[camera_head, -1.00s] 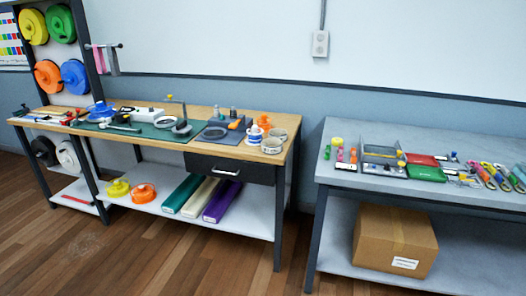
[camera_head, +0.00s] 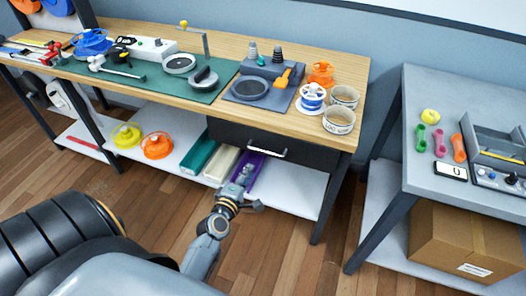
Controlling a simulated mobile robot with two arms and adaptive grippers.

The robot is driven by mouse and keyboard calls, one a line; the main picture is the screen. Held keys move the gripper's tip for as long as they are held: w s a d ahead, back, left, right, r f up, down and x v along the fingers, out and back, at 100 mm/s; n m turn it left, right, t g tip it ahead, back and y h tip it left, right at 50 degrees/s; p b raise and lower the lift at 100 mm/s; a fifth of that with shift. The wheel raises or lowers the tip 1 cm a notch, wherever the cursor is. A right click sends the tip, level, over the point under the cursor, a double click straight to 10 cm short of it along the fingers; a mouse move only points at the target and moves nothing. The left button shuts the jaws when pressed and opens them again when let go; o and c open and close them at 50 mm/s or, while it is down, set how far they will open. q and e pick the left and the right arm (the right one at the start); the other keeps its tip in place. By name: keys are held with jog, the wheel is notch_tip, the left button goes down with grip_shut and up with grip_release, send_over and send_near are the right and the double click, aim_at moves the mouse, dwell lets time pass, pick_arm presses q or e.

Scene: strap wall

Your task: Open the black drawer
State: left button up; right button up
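The black drawer (camera_head: 308,155) is mounted under the right part of the wooden workbench top (camera_head: 300,122). It looks closed, its front in line under the bench edge. A light metal bar handle (camera_head: 266,151) sits on its front. My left gripper (camera_head: 243,174) reaches up from the bottom of the picture, in front of the bench, and appears just below and left of the handle, with no contact visible. Its fingers are small and seen from behind, so their opening is unclear. My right gripper is not in view.
The bench top holds a green mat (camera_head: 195,92), a grey tray (camera_head: 262,95) and several rolls near the right edge. A grey table (camera_head: 425,85) with a cardboard box (camera_head: 455,240) below stands right, across a gap.

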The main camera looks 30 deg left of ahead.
aim_at(263, 151)
pick_arm(q)
jog(key=b+x, duration=0.1)
jog(key=x, duration=0.5)
jog(key=b+x, duration=0.2)
jog(key=x, duration=0.5)
jog(key=shift+w+d+b, duration=0.1)
jog(key=shift+d+b, duration=0.1)
jog(key=shift+b, duration=0.1)
grip_shut()
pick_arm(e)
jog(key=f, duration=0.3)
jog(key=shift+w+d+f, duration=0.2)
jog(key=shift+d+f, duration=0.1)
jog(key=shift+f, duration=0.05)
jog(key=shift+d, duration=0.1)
